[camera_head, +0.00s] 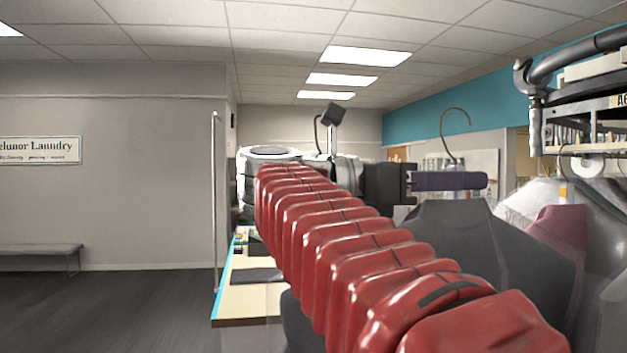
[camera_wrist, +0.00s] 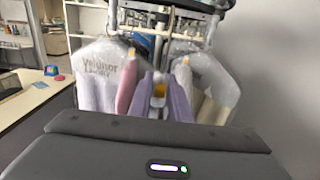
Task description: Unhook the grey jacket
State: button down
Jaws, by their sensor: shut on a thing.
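The grey jacket (camera_head: 455,245) hangs upright in the head view, right of centre, its lower part cut off by the frame. Its wire hanger hook (camera_head: 455,135) rises above it, and in the picture its open top touches no rail. My gripper (camera_head: 462,181) is shut across the hanger's neck, just above the jacket's collar.
A counter (camera_wrist: 30,110) stands at left there. In the head view, a bench (camera_head: 40,249) stands at far left beside open floor.

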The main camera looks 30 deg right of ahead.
jog(key=shift+v, duration=3.25)
